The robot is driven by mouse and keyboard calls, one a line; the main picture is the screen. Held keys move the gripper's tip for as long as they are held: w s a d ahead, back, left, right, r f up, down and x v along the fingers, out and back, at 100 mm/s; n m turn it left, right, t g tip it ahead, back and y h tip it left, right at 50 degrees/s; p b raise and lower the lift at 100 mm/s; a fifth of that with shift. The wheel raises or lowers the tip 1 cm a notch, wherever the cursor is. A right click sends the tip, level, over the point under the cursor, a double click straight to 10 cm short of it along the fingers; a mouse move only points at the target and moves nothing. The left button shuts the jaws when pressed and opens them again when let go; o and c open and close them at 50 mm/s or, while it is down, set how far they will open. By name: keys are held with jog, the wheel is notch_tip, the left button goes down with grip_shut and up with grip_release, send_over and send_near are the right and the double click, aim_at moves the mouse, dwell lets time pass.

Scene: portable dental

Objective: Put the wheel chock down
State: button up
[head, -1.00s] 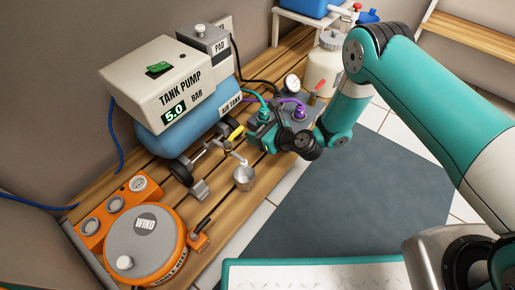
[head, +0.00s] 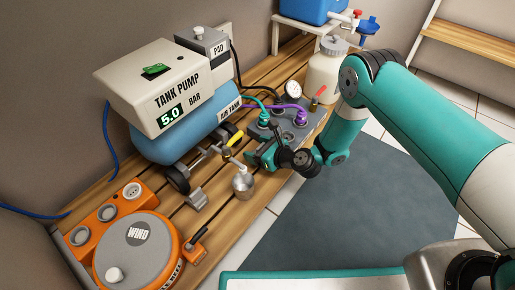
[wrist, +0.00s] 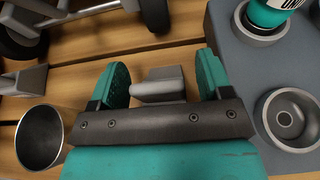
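My gripper (head: 262,157) is low over the bench slats, to the right of the metal cup, in the head view. In the wrist view, its two teal fingers (wrist: 163,82) are spread apart. A grey wheel chock (wrist: 158,86) lies between them, close to the left finger, with a small gap at the right finger. It appears to rest on the bench; contact underneath is hidden. In the head view my gripper hides this chock. A second grey chock (head: 195,199) sits on the slats by the tank's wheel and also shows in the wrist view (wrist: 24,80).
The metal cup (head: 243,186) stands left of my gripper. A grey block with round sockets (head: 302,128) and hoses is just behind, at right in the wrist view. The tank pump (head: 165,85) and orange wind unit (head: 138,245) stand left on the slatted bench (head: 225,215).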

jog(key=shift+r, duration=0.2)
jog(key=shift+s+d+r+p, duration=0.2)
jog(key=shift+d+p, duration=0.1)
jog(key=shift+p, duration=0.15)
jog(key=p+v, duration=0.6)
jog(key=v, duration=0.4)
jog(key=s+a+r+n+g, duration=0.2)
jog(key=r+n+g, duration=0.2)
jog(key=r+n, duration=0.8)
jog(key=s+a+r+n+g, duration=0.15)
jog(key=r+n+g, duration=0.45)
jog(key=r, duration=1)
jog(key=s+d+r+n+h, duration=0.2)
jog(key=s+d+r+n, duration=0.1)
jog(key=s+r+n, duration=0.1)
jog(key=s+d+r+n+t+h, duration=0.1)
jog(key=s+d+r+n, duration=0.3)
jog(key=s, duration=0.4)
jog(key=s+d+r+n+h, duration=0.3)
jog(key=s+r+n, duration=0.2)
jog(key=s+n, duration=0.1)
jog(key=shift+s+d+r+n+t+h, duration=0.15)
jog(key=shift+s+d+n+t+h, duration=0.15)
jog(key=shift+d, duration=0.05)
